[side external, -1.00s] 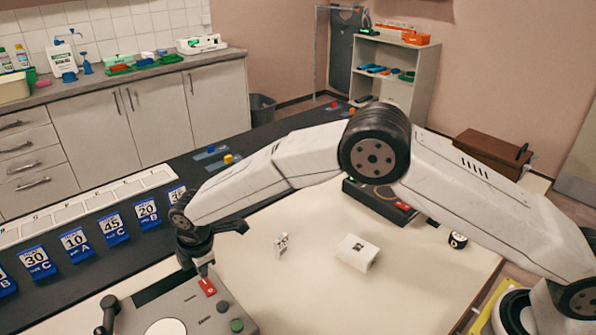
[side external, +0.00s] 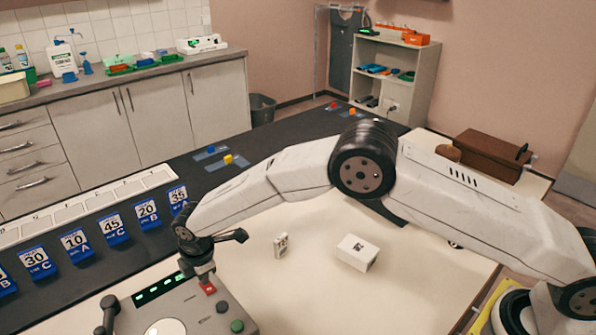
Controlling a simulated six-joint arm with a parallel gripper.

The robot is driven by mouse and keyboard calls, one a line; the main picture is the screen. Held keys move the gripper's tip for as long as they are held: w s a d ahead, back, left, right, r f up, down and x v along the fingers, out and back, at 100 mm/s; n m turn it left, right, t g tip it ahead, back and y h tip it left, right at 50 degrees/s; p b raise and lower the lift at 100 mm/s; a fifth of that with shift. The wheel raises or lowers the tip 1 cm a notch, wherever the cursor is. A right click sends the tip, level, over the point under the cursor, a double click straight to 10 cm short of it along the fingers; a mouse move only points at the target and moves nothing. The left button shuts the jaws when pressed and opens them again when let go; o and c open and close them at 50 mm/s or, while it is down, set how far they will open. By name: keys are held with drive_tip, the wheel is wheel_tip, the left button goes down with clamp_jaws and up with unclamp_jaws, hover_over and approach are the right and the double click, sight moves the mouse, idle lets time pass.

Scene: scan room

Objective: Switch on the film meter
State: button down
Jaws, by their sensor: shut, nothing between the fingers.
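The film meter (side external: 190,309) is a grey console at the bottom left of the side external view, cut off by the lower edge. Its display (side external: 158,287) is lit with green marks. A small red switch (side external: 209,288) sits on its top, with dark and green knobs to its right. My gripper (side external: 206,277) is shut and empty, pointing down just above and behind the red switch. It partly covers the area behind the switch. I cannot tell if the fingertips touch the switch.
A small white block (side external: 281,245) and a white box (side external: 357,252) stand on the pale table. Blue numbered stands (side external: 113,229) line the dark counter at left. The table (side external: 300,300) is clear in front of the box. My arm crosses above the table from the right.

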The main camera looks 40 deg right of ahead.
drive_tip(key=shift+s+f, duration=0.2)
drive_tip(key=shift+s, duration=0.1)
drive_tip(key=shift+s+r, duration=0.1)
drive_tip(key=shift+s, duration=0.2)
drive_tip(key=shift+s+r, duration=0.15)
drive_tip(key=shift+s, duration=0.1)
drive_tip(key=shift+r, duration=0.2)
wheel_tip(320, 180, up, 14)
drive_tip(key=s, duration=0.2)
drive_tip(key=shift+f, duration=0.25)
idle(0.5)
